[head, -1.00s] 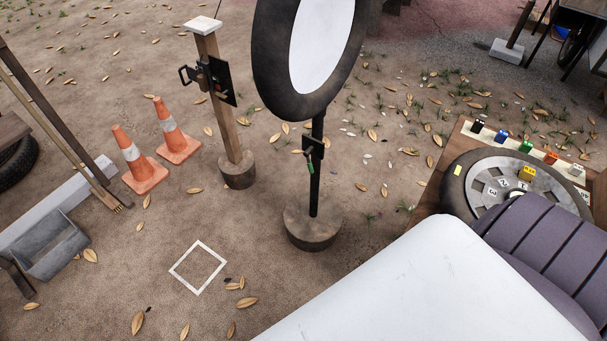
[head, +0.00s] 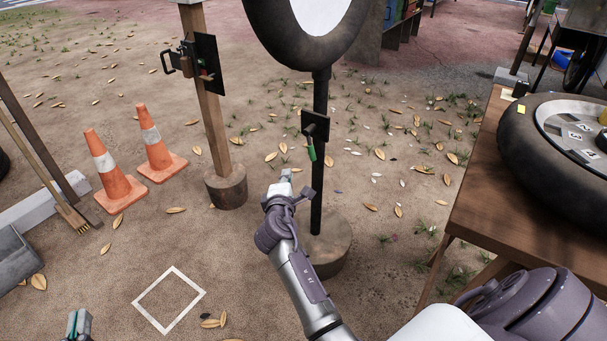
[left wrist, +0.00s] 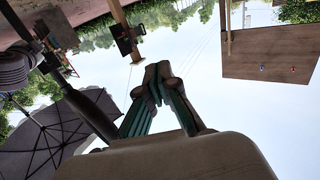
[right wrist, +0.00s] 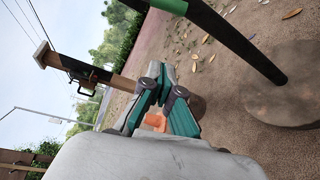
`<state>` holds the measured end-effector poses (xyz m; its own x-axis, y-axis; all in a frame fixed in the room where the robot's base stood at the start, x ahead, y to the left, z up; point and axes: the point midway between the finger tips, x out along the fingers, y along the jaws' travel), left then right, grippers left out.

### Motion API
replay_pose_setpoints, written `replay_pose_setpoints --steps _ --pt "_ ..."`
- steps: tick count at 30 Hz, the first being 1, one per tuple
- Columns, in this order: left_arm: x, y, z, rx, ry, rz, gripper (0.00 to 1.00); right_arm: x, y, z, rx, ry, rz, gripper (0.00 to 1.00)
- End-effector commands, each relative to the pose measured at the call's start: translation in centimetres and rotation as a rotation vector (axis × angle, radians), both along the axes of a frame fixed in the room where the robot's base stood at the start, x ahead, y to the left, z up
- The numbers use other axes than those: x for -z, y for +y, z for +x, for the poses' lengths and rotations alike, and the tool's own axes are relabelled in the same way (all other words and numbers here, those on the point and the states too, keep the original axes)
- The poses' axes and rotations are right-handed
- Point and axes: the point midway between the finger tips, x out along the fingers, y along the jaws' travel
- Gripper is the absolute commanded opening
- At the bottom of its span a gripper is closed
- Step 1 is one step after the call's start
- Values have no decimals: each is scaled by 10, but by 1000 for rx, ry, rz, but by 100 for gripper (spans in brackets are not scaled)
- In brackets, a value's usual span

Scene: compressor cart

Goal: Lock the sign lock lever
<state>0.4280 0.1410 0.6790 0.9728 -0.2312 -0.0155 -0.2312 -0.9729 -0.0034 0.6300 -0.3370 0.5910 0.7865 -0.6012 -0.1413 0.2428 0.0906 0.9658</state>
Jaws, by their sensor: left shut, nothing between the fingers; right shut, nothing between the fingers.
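The sign is a tire-framed white disc (head: 310,25) on a black post (head: 318,190) with a round base. Its lock lever has a green handle (head: 312,150) hanging downward from a dark plate (head: 315,124) on the post. In the right wrist view a green handle (right wrist: 168,5) shows at the top edge, by the dark post (right wrist: 240,45). My right gripper (head: 286,176) is shut and empty, left of the post and slightly below the handle, apart from it; its shut fingers (right wrist: 161,78) show. My left gripper (head: 78,322) is shut and empty at the bottom left; its fingers (left wrist: 157,75) point up.
A wooden post (head: 212,120) with a black latch box (head: 205,65) stands left of the sign. Two orange cones (head: 115,180) are further left. A wooden table (head: 475,200) with a tire (head: 530,150) is at the right. A white square (head: 170,298) marks open ground.

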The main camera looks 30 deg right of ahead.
Motion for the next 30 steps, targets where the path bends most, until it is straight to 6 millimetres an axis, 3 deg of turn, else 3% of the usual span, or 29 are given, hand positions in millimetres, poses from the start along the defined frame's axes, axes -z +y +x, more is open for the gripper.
replay_pose_setpoints --steps 16,23,30 --pt "-14 -1 -1 4 -71 -18 0 -2 -8 8 8 -6 -12 0" --pt "-51 -6 -6 18 -299 -79 0 4 -29 35 8 -6 -12 0" --pt "-94 -7 -25 33 -571 -155 0 8 -50 62 8 -6 -11 0"
